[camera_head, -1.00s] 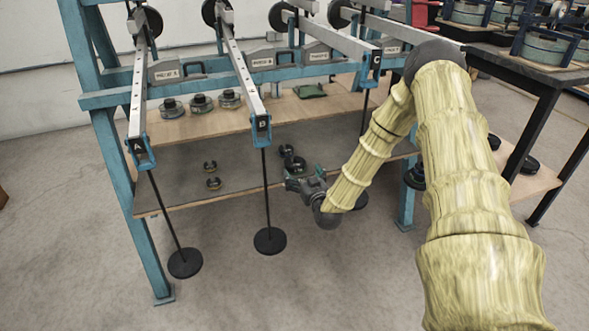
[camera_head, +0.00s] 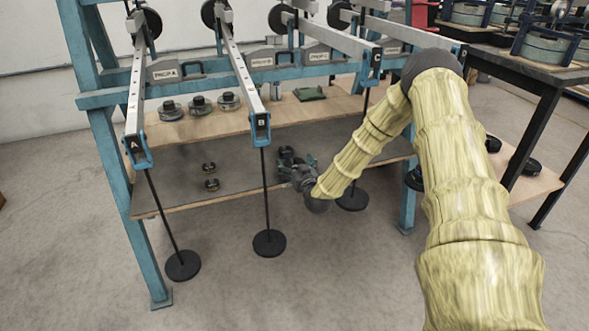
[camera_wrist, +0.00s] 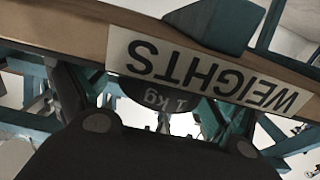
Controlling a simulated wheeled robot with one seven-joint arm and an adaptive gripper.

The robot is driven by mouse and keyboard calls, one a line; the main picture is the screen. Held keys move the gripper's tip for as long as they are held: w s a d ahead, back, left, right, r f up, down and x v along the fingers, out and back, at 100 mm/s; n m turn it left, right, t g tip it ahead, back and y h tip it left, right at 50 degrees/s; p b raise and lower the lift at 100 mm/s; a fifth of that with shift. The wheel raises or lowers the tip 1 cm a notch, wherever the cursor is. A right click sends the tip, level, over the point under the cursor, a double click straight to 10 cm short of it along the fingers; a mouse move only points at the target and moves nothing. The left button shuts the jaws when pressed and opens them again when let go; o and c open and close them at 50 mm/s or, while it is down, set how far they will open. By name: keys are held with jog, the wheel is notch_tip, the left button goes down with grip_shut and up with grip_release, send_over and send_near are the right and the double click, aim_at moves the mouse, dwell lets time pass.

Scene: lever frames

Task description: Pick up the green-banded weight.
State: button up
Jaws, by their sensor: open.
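Three weights stand in a row on the upper wooden shelf in the head view; the middle one (camera_head: 200,105) looks greenish, but its band is too small to be sure of. My gripper (camera_head: 288,156) is low, right of the middle hanging rod, at the lower shelf. It is open. Dark shapes at its tip cannot be clearly told apart as fingers or weights. In the wrist view, a dark weight marked "1 kg" (camera_wrist: 158,98) shows upside down between the dark sides of my gripper, partly hidden by the gripper body. No band colour shows on it.
A "WEIGHTS" label (camera_wrist: 205,75) is on a wooden edge. Two small weights (camera_head: 209,167) (camera_head: 212,184) sit on the lower shelf (camera_head: 175,190). Hanging rods with black discs (camera_head: 269,243) (camera_head: 183,265), and the teal frame post (camera_head: 133,210), stand close by. A green cloth (camera_head: 310,93) lies on the upper shelf.

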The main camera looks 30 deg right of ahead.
jog(key=c, duration=1.6)
jog(key=shift+c, duration=0.2)
jog(key=shift+r, duration=0.15)
jog(key=shift+r+p, duration=0.8)
jog(key=shift+r, duration=1)
jog(key=r+p+v, duration=0.1)
jog(key=p+v, duration=0.2)
jog(key=v, duration=0.5)
jog(key=r+p+v, duration=0.2)
jog(key=v, duration=0.6)
jog(key=shift+d+p, duration=0.3)
jog(key=shift+p, duration=0.1)
